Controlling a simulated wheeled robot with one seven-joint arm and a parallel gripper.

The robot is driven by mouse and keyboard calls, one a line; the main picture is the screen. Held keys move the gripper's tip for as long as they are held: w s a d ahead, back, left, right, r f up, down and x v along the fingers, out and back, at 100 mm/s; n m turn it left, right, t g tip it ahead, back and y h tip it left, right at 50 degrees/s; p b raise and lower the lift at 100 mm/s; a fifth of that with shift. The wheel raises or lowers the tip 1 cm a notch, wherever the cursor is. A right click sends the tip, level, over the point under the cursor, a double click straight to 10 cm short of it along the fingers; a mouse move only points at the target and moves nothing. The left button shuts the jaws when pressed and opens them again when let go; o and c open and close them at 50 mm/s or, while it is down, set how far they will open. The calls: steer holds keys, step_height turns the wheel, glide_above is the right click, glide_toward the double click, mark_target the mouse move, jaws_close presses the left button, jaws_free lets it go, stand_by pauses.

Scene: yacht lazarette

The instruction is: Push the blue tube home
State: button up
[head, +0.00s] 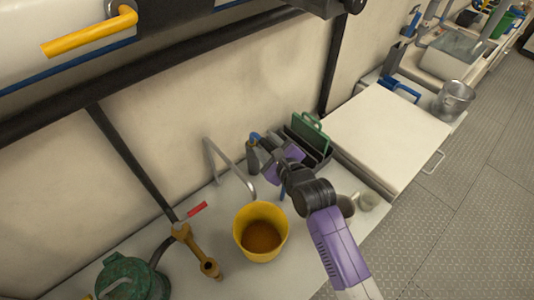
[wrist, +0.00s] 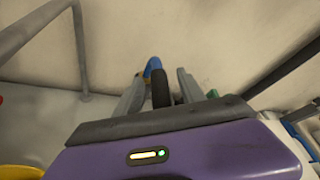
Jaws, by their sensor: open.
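The blue tube (wrist: 153,66) shows in the wrist view as a short curved piece above a black cylindrical part, near a small yellow bit. In the head view the blue tube (head: 255,137) is a small blue spot by the back wall, just beyond my gripper (head: 256,150). In the wrist view my gripper (wrist: 160,78) is open, with one grey finger on either side of the black part. I cannot tell whether the fingers touch it. The tube's lower end and its seat are hidden.
A grey bent rail (head: 228,166) stands left of my gripper. A yellow bucket (head: 241,234) with brown contents is in front. A dark caddy with a green item (head: 311,134) stands close on the right, beside a white-topped box (head: 385,130). A brass fitting (head: 195,252) lies left.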

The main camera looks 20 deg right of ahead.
jaws_close()
stand_by(0.4)
